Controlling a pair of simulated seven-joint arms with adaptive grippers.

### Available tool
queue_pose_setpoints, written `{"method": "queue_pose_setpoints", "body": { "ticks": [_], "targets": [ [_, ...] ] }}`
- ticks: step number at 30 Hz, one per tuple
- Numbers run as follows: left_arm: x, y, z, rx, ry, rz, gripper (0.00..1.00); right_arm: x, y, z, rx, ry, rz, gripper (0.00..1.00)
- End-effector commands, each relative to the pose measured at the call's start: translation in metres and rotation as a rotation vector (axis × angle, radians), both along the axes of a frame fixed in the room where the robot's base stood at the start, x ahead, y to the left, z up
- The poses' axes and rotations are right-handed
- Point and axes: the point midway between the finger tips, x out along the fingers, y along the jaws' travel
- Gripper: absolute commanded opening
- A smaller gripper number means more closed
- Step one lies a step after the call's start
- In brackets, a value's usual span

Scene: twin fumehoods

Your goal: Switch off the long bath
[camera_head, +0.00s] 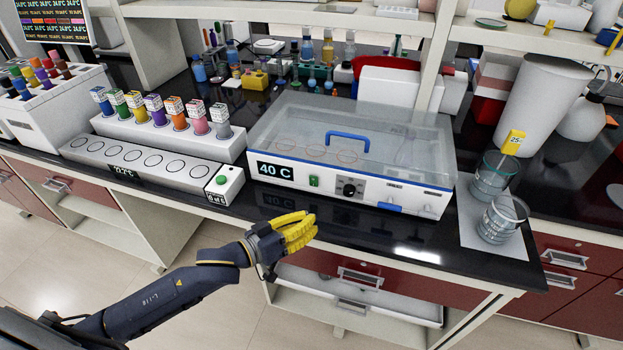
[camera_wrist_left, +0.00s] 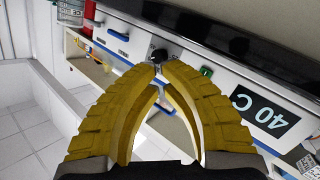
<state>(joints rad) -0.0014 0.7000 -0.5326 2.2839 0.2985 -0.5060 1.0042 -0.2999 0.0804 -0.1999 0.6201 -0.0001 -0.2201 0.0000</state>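The long bath (camera_head: 400,185) is a white box on the black bench with a clear lid and a blue lid handle (camera_head: 347,139). Its front carries a lit display (camera_head: 275,170) reading 40 C, a green switch (camera_head: 314,181) and a black knob (camera_head: 349,190). In the left wrist view, the display (camera_wrist_left: 265,112), green switch (camera_wrist_left: 207,71) and knob (camera_wrist_left: 158,55) show beyond the fingers. My left gripper (camera_head: 313,226) has yellow fingers, is empty and sits in front of the bath, apart from it. Its fingertips (camera_wrist_left: 161,68) come together. My right gripper is not in view.
A white block with round wells (camera_head: 150,165) and a green button (camera_head: 222,181) stands left of the bath, with a rack of coloured tubes (camera_head: 165,135) behind. Glass beakers (camera_head: 500,222) stand on the right. The bench edge in front of the bath is clear.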

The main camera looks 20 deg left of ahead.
Motion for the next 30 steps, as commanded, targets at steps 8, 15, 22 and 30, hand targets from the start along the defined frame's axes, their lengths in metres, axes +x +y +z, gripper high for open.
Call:
{"method": "queue_pose_setpoints", "body": {
  "ticks": [8,15,22,30],
  "targets": [
    [0.0,0.009,0.0,0.053,-0.039,0.004,0.0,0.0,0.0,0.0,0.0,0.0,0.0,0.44],
    [0.001,0.009,0.0,0.052,-0.039,0.004,0.0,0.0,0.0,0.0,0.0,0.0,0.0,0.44],
    [0.012,0.009,0.001,0.053,-0.04,0.004,0.0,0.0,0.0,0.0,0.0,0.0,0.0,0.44],
    [0.042,0.007,0.005,0.053,-0.04,0.004,0.0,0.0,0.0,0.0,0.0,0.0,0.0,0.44]
  ]
}}
